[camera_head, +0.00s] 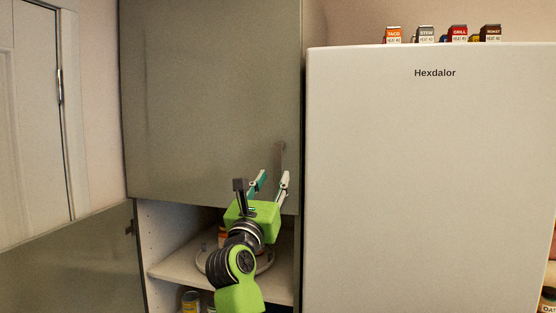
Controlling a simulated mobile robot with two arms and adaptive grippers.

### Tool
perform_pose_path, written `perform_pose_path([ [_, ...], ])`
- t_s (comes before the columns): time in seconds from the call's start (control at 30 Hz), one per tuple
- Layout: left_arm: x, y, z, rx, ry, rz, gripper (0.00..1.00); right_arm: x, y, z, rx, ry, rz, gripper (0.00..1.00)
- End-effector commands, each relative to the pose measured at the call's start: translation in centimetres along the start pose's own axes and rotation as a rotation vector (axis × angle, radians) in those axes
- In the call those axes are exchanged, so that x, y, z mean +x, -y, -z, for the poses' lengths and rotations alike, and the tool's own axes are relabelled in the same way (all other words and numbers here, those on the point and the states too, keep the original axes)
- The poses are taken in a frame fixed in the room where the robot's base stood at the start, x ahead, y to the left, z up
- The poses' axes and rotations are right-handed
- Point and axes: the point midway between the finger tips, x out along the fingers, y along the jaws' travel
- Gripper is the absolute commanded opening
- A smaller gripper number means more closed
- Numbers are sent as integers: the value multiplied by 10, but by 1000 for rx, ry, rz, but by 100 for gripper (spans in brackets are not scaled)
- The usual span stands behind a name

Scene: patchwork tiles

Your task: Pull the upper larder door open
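The upper larder door (205,90) is a tall grey-green panel in the head view, left of the white fridge, and it looks shut. Its slim upright handle (280,155) is near the lower right corner. My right gripper (273,180) points up at the handle's lower end. Its two fingers are spread, one on each side of the handle in the picture. I cannot tell whether they touch it or how far in front of it they are. My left gripper is out of view.
The lower larder door (70,262) stands open to the left. Behind my arm, the open compartment has a shelf (175,265), a round turntable and jars (191,301). A white fridge (430,180) stands close on the right, with several spice boxes (394,36) on top.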

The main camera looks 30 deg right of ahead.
Motion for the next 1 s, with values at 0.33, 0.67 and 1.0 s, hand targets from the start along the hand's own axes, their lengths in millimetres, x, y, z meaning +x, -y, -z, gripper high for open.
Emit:
perform_pose_path([
  [0.33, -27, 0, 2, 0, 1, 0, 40, 51, 0, -1, -2, 0, 1, 32],
  [0.67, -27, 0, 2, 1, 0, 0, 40, 55, 0, 0, -1, 1, 0, 32],
  [1.0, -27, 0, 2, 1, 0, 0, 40, 54, 0, 1, -1, 0, 1, 0],
])
